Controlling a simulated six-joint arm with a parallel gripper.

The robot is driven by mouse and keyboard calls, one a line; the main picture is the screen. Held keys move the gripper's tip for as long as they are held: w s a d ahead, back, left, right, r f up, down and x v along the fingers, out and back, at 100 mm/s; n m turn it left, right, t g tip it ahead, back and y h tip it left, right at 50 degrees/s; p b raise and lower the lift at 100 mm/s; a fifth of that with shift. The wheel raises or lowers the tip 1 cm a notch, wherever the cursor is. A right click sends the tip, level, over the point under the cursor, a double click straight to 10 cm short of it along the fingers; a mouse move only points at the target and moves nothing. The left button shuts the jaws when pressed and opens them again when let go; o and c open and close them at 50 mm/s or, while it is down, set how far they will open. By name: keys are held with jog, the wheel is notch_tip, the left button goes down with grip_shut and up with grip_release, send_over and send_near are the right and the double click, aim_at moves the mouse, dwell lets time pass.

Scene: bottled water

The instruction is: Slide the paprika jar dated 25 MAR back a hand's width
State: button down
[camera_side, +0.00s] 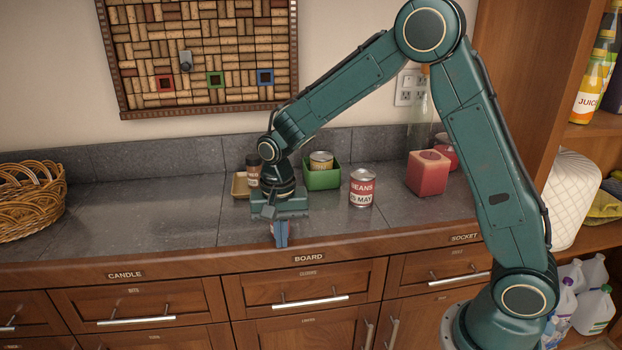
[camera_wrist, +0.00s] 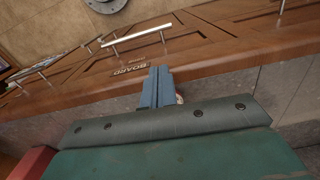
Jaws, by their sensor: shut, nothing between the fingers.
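My gripper (camera_side: 281,241) points down at the front edge of the counter, its blue fingers shut and empty. The fingers also show in the wrist view (camera_wrist: 157,88), over the wooden edge by the BOARD label. A small red and white bit (camera_wrist: 179,99) shows beside the fingers there; most of it is hidden, and I cannot tell what it is. A dark-capped jar (camera_side: 253,170) stands behind my gripper at a tan tray (camera_side: 239,188), partly covered by my wrist. Its label and date are not readable. No 25 MAR date is legible in either view.
A green bin (camera_side: 322,181) holds a can (camera_side: 320,161). A can reading BEANS and a MAY date (camera_side: 362,188) stands right of my gripper. A red block-shaped item (camera_side: 428,174) is farther right, a wicker basket (camera_side: 28,205) far left. The counter between basket and tray is clear.

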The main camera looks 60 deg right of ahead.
jog(key=shift+w+d, duration=1.05)
jog(key=shift+d, duration=0.1)
jog(key=w+d, duration=0.7)
jog(key=shift+d, duration=0.3)
jog(key=shift+s+a, duration=0.1)
jog(key=shift+a, duration=0.05)
jog(key=shift+s+a, duration=1.25)
jog(key=shift+a, duration=0.1)
notch_tip(320, 180, up, 10)
jog(key=shift+s+r, duration=0.1)
jog(key=shift+r, duration=0.05)
